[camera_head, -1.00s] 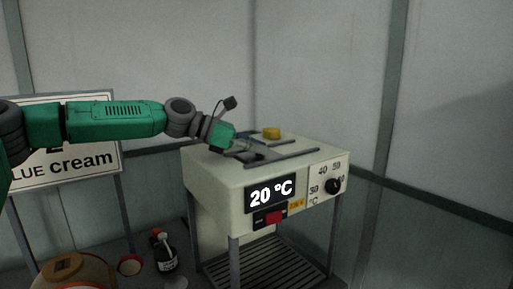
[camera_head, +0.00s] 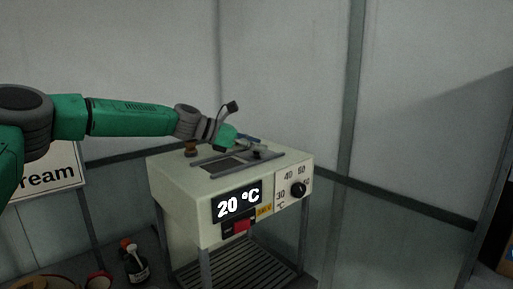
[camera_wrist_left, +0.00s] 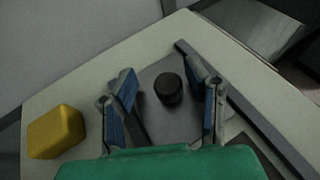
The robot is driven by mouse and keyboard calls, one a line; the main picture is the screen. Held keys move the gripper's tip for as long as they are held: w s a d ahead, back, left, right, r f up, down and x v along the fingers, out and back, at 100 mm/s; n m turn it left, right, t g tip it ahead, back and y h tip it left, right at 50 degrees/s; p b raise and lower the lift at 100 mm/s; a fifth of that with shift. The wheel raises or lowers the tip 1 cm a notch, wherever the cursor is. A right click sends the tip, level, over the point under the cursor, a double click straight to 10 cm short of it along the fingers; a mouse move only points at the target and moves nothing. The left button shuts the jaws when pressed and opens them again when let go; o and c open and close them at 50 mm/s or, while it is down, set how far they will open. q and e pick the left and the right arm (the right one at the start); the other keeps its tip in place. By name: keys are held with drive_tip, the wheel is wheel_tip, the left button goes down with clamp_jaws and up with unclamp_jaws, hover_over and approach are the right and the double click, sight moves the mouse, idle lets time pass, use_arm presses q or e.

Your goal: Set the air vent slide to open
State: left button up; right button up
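The air vent slide is a grey plate (camera_wrist_left: 185,118) with a short black knob (camera_wrist_left: 168,90), seen in the left wrist view. It lies between rails (camera_head: 268,161) on top of the cream machine (camera_head: 180,190). A darker rectangle (camera_head: 222,165) shows between the rails in the head view; I cannot tell for sure whether it is the vent opening. My left gripper (camera_head: 262,150) is low over the right part of the rails. In the left wrist view its fingers (camera_wrist_left: 168,95) are spread on both sides of the knob, with gaps. My right gripper is out of view.
A yellow block (camera_wrist_left: 57,132) stands on the machine top beside the left finger. A brown knob-like thing (camera_head: 191,148) stands at the top's back left.

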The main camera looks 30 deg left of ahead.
use_arm(q)
drive_tip(key=shift+w+f, duration=0.1)
drive_tip(key=shift+f, duration=0.1)
drive_tip(key=v, duration=1.2)
drive_tip(key=shift+w+a, duration=0.1)
